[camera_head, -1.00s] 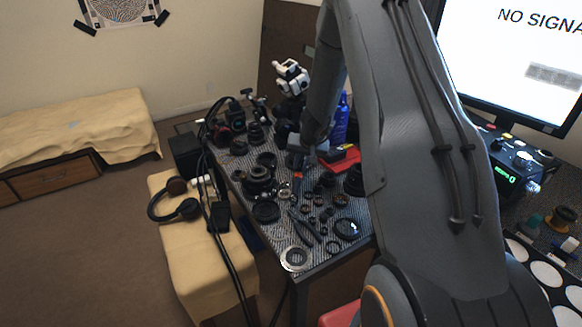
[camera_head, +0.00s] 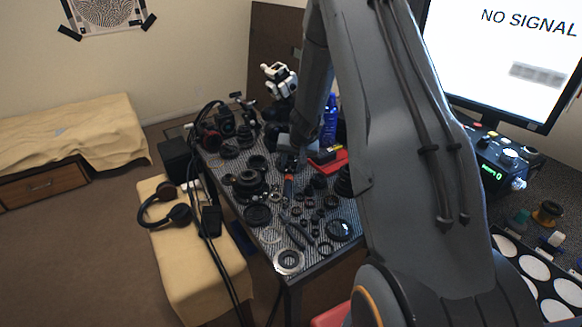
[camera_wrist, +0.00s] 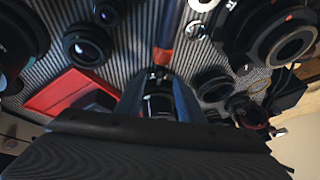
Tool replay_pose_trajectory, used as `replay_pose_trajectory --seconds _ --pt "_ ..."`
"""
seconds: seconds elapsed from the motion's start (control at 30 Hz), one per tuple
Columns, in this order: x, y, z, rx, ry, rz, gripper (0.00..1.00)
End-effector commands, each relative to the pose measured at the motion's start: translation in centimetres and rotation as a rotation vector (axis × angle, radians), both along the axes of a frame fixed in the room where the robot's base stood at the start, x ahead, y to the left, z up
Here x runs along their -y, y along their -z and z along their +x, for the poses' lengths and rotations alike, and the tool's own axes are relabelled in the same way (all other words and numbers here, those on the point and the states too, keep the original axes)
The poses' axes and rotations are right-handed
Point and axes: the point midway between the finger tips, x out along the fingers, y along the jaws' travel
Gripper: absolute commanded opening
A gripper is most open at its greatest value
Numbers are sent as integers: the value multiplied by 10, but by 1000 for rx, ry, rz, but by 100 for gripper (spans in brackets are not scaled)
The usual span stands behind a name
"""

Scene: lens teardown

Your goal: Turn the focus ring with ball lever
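My gripper (camera_head: 291,160) is over the workbench among the lens parts, pointing down. In the wrist view, my gripper's two dark fingers (camera_wrist: 158,88) stand apart with a dark, shiny round part between them. I cannot tell whether they touch it. A black lens barrel (camera_head: 249,184) stands left of my gripper in the head view. A large black lens body with an orange mark (camera_wrist: 290,42) is at the upper right of the wrist view. I cannot make out a ball lever, so I cannot tell which part is the focus ring.
An orange-handled tool (camera_head: 288,187) lies close to my gripper; its orange part (camera_wrist: 163,56) shows in the wrist view. A red tray (camera_head: 331,161), a blue bottle (camera_head: 330,120) and a silver ring (camera_head: 289,262) share the crowded bench. Floor is clear at the left.

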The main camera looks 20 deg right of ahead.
Motion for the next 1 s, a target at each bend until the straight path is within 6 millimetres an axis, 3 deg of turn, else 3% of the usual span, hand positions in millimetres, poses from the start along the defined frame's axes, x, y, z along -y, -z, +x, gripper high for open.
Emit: replay_pose_trajectory --seconds 0.2,0.4,0.77,0.87,1.0 --pt "0 -35 -16 1 0 0 35" --pt "0 -56 -26 1 1 0 35" --pt "0 -60 -30 -1 2 1 35" --pt "3 -60 -30 -3 -4 3 20" --pt "28 -58 -37 -13 -61 45 0"
